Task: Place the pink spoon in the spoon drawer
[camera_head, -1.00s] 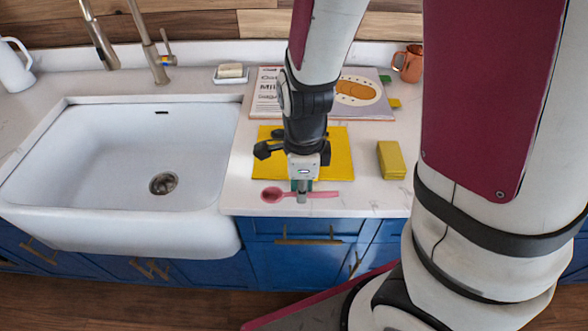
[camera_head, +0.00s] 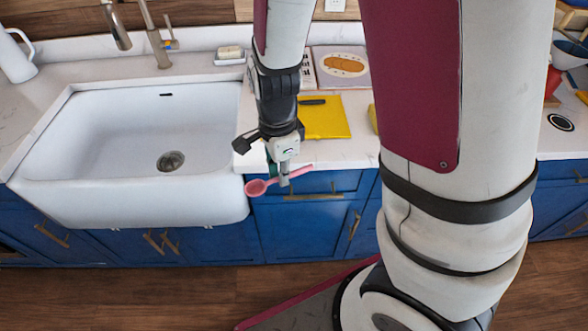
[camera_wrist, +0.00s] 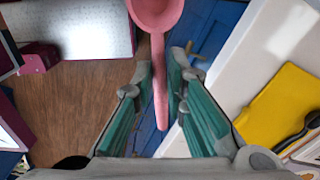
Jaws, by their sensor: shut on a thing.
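The pink spoon (camera_head: 258,187) is held in my gripper (camera_head: 284,180), in front of the counter's front edge and above the floor. In the wrist view my gripper (camera_wrist: 164,85) is shut on the handle of the spoon (camera_wrist: 158,55), with the bowl at the top of the picture. Below and behind the spoon are blue drawer fronts. The upper drawer (camera_head: 318,186) with a brass handle is to the right of the sink and looks closed. I cannot tell which drawer is the spoon drawer.
A white sink (camera_head: 130,120) lies to the left. A yellow mat (camera_head: 325,118) with a dark utensil on it lies on the counter, in front of an open book (camera_head: 342,66). A soap dish (camera_head: 229,57) stands behind the sink. The wooden floor (camera_head: 200,290) is clear.

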